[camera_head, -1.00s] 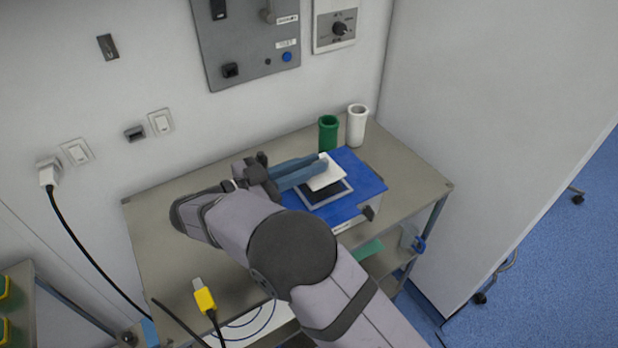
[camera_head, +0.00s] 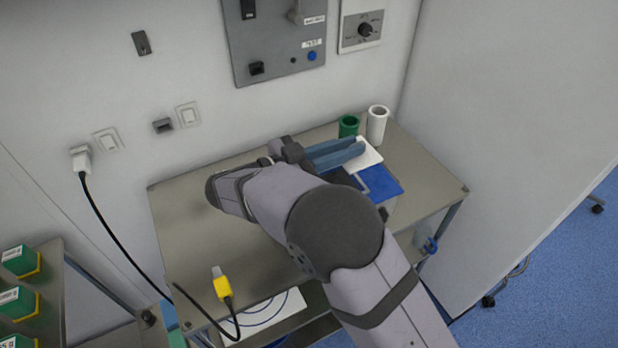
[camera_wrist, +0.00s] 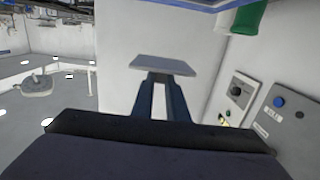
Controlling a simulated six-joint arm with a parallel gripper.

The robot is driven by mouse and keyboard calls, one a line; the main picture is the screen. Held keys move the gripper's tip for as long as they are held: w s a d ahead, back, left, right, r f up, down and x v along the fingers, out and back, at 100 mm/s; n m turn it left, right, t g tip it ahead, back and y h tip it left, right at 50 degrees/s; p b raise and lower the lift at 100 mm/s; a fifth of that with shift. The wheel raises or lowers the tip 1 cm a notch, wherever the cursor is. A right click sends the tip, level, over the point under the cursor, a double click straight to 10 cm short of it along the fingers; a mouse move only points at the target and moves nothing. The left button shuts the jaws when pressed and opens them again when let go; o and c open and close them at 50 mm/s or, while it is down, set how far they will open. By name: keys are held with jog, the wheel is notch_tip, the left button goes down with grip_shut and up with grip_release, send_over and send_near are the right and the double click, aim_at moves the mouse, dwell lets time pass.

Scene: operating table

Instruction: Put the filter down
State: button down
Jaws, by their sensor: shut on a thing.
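The filter (camera_head: 369,158) is a flat, white square plate. My gripper (camera_head: 358,150) has long blue fingers and is shut on its edge. It holds the filter toward the back of the table, beside the blue-topped box (camera_head: 385,179) and in front of the cups. In the wrist view the filter (camera_wrist: 162,65) sits flat across the tips of my gripper (camera_wrist: 162,78). My arm hides part of the box and its dark, grey-framed opening. I cannot tell the filter's height above the table.
A green cup (camera_head: 348,126) and a white cup (camera_head: 377,125) stand at the back right of the metal table (camera_head: 190,220), close to the filter. A yellow cable plug (camera_head: 222,286) lies at the front left.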

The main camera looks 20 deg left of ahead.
jog(key=s+d+f+n+t+y+p, duration=0.1)
jog(key=s+d+f+p, duration=0.1)
jog(key=d+p, duration=1.1)
jog(key=s+d+f+m+g+h+b, duration=0.1)
jog(key=s+d+f+b, duration=0.1)
jog(key=d+f+b, duration=0.6)
jog(key=s+d+f+m+g+h+b, duration=0.1)
jog(key=d+f+b, duration=0.35)
jog(key=f, duration=0.55)
jog(key=s+d+f+g+b, duration=0.1)
jog(key=s+d+f+b, duration=0.1)
jog(key=d+f+b, duration=0.6)
jog(key=w+d+r+n+t+y, duration=0.2)
jog(key=w+r, duration=0.3)
jog(key=w, duration=0.6)
jog(key=w+d+r+n+t+y, duration=0.15)
jog(key=w+r, duration=0.35)
jog(key=w, duration=0.6)
jog(key=w+a+r+n+t+y, duration=0.4)
jog(key=w+a+r+n+y, duration=0.4)
jog(key=y, duration=0.3)
jog(key=s+a+r+n+g+y, duration=0.1)
jog(key=s+a+n+g+y, duration=0.4)
jog(key=y, duration=0.6)
jog(key=shift+s+a+n+p, duration=0.4)
jog(key=shift+a+n, duration=0.85)
jog(key=shift+a, duration=0.5)
